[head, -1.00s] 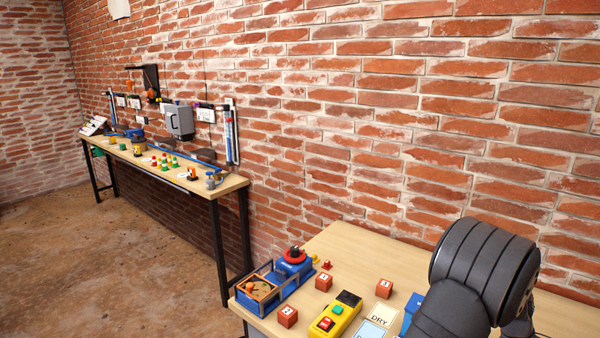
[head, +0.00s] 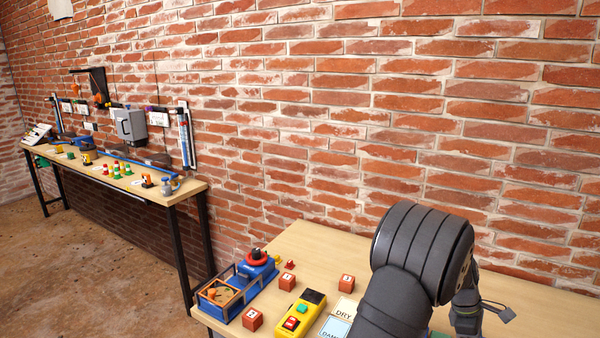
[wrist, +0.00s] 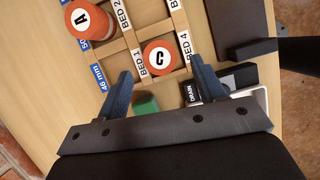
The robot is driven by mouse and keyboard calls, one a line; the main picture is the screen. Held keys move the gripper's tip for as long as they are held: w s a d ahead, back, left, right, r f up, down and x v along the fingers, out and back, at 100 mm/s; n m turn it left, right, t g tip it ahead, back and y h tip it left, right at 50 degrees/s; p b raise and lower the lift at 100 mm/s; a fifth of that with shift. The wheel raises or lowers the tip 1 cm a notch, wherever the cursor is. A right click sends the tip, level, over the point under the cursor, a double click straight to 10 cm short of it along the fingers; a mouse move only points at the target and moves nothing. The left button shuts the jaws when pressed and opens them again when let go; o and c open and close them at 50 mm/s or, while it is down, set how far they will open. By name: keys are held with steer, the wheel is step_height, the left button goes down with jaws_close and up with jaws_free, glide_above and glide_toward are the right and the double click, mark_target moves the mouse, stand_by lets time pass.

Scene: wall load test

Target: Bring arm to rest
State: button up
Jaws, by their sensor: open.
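My gripper (wrist: 165,85) shows in the wrist view with its two blue-grey fingers spread apart and nothing between their tips. I cannot tell the height of the fingers above the table. In the head view my dark arm rises at the lower right over the near table (head: 310,240); the fingers are not visible there.
A green block (wrist: 146,103) lies close to the left finger. A brick wall (head: 400,120) stands behind. A second cluttered bench (head: 190,187) is farther left.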

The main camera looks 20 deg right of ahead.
steer(key=x, duration=0.5)
steer(key=shift+s+f, duration=0.1)
steer(key=shift+f, duration=0.2)
steer(key=r, duration=0.5)
steer(key=shift+s+d, duration=0.1)
steer(key=shift+s, duration=0.2)
steer(key=s+a+r, duration=0.1)
steer(key=s+r, duration=0.6)
steer(key=s, duration=0.4)
steer(key=w+a+f+n+t+h, duration=0.1)
steer(key=w+a+f+n, duration=0.1)
steer(key=a+n, duration=0.5)
steer(key=f+m, duration=0.1)
steer(key=f, duration=0.2)
steer(key=a+f, duration=0.1)
steer(key=f, duration=0.2)
steer(key=f+m, duration=0.1)
steer(key=f, duration=0.2)
steer(key=shift+w+a+f+m, duration=0.15)
steer(key=shift+w+a+m, duration=0.05)
steer(key=shift+m, duration=0.1)
steer(key=shift+v, duration=0.9)
steer(key=shift+f, duration=0.1)
